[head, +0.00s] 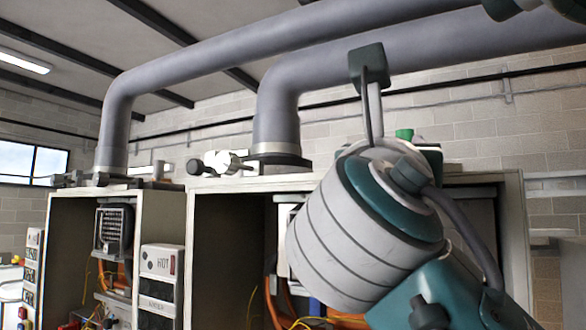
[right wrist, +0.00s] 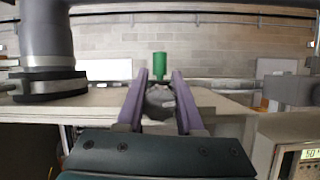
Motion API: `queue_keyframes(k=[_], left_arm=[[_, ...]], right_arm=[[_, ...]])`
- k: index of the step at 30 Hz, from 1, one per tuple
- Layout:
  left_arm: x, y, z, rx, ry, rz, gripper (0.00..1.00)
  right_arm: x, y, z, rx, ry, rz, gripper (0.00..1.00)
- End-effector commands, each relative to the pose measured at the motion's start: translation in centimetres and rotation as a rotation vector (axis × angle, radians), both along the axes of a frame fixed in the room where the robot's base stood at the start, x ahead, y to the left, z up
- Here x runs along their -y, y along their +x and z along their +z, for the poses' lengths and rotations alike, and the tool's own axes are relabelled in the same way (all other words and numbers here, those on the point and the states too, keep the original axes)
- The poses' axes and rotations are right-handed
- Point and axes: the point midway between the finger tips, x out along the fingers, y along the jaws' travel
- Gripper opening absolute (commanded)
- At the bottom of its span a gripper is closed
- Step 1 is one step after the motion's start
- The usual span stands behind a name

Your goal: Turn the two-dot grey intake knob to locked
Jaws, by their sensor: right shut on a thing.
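In the right wrist view my right gripper (right wrist: 160,84) points at the top of the heater cabinet, its two purple fingers on either side of a small grey knob (right wrist: 160,98). The fingers are shut on this knob. No dots can be read on it, so I cannot tell its marking or its turn position. In the head view my right arm hides the knob and the fingers.
A green cylinder (right wrist: 160,65) stands just beyond the knob; it also shows in the head view (head: 404,134). A thick grey pipe (right wrist: 47,35) rises at the left from a dark flange. White fittings (head: 222,161) sit on the cabinet top (right wrist: 100,102). A lit display (right wrist: 309,155) is at lower right.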

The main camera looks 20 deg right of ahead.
Motion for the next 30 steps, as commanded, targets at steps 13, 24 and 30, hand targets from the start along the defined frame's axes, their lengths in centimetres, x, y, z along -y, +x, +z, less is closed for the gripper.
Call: queue_keyframes(k=[13,24,30], left_arm=[[0.00,0.00,-1.60,0.000,0.000,0.000,0.65],[0.02,0.00,-1.60,0.000,0.000,0.000,0.65],[0.02,0.01,-1.64,0.000,0.000,0.000,0.65]], right_arm=[[0.10,0.01,-0.02,0.108,0.092,0.005,0.00],[0.11,-0.06,-0.02,0.109,0.092,0.002,0.65],[0.15,-0.05,-0.07,0.109,0.092,0.001,0.65]])
